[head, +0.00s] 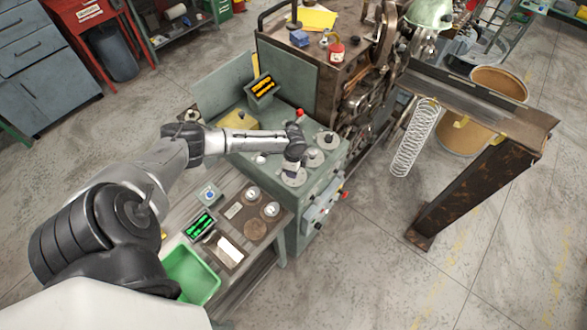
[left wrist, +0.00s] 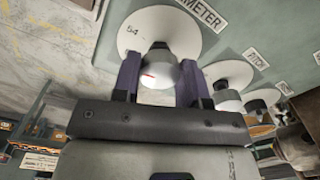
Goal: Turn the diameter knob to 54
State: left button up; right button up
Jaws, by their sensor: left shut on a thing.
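The diameter knob (left wrist: 158,72) is a grey-white knob with a short red mark on its side. It stands on a round white dial (left wrist: 160,22) printed with "54", beside a partly cut-off label (left wrist: 203,12) reading "METER". My left gripper (left wrist: 160,75) has its two dark fingers on either side of the knob, shut on it. In the head view my left gripper (head: 294,165) reaches down onto the nearest dial (head: 293,178) of the green-grey control box and hides most of the knob. I cannot tell whether the red mark lines up with the 54. My right gripper is not in view.
Two more dials (head: 313,157) (head: 327,140) sit on the control box (head: 270,130), with a red knob (head: 299,113) behind them. The coiler machine (head: 360,100) stands to the right, with a hanging spring (head: 414,140). A green bin (head: 190,274) stands on the bench in front.

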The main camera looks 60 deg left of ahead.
pick_arm(q)
jog(key=shift+m+b, duration=0.3)
jog(key=shift+m, duration=1.7)
jog(key=o, duration=0.9)
notch_tip(320, 180, up, 14)
jog(key=shift+f+b, duration=0.1)
jog(key=shift+b, duration=0.8)
